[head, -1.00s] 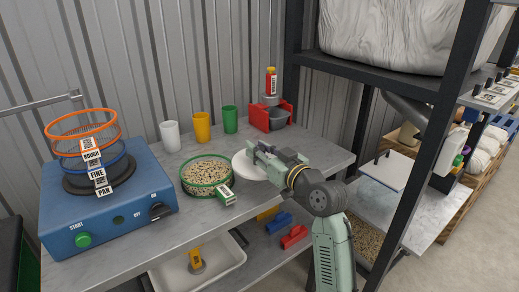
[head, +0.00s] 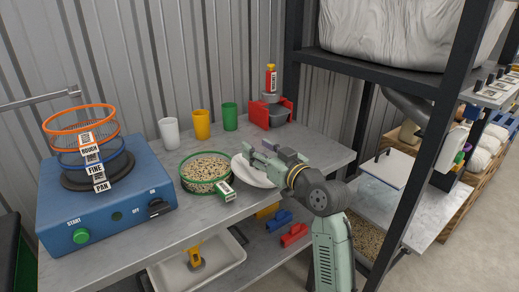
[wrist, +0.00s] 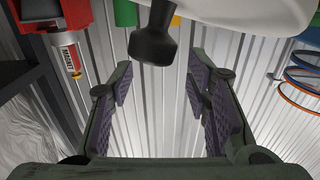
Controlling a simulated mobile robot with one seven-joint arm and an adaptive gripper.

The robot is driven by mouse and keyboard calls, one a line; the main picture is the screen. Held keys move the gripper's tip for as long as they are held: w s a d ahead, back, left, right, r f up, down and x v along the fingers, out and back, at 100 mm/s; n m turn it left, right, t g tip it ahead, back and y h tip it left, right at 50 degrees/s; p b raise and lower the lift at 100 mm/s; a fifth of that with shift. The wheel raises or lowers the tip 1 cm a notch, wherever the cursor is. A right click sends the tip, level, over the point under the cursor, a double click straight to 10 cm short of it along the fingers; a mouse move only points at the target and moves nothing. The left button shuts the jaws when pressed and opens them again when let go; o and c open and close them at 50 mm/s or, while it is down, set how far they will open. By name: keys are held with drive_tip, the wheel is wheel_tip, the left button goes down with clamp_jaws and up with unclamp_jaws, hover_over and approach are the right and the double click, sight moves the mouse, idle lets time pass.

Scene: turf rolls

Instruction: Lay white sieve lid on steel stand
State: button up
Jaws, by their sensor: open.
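The white sieve lid (head: 262,179) is at the middle of the bench in the head view, tilted, left edge higher and right side lower. My gripper (head: 262,151) is just above it and partly covers it. In the wrist view the lid (wrist: 240,12) fills part of the top edge, with its black knob (wrist: 153,42) ahead of the fingers. My gripper (wrist: 160,82) is open there, with a clear gap between the purple pads and nothing between them. I cannot pick out the steel stand; what is under the lid is hidden.
A green-rimmed sieve of seed (head: 206,171) is close left of the lid. Three cups, including a green one (head: 229,118), stand behind. A blue shaker (head: 105,212) is at left; a black rack post (head: 425,170) at right.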

drive_tip(key=shift+r, duration=0.15)
drive_tip(key=shift+r+p, duration=0.3)
drive_tip(key=shift+p, duration=0.15)
drive_tip(key=shift+r+p, duration=0.55)
drive_tip(key=shift+p, duration=0.05)
drive_tip(key=b+v, duration=0.4)
drive_tip(key=v, duration=0.8)
drive_tip(key=shift+f, duration=0.35)
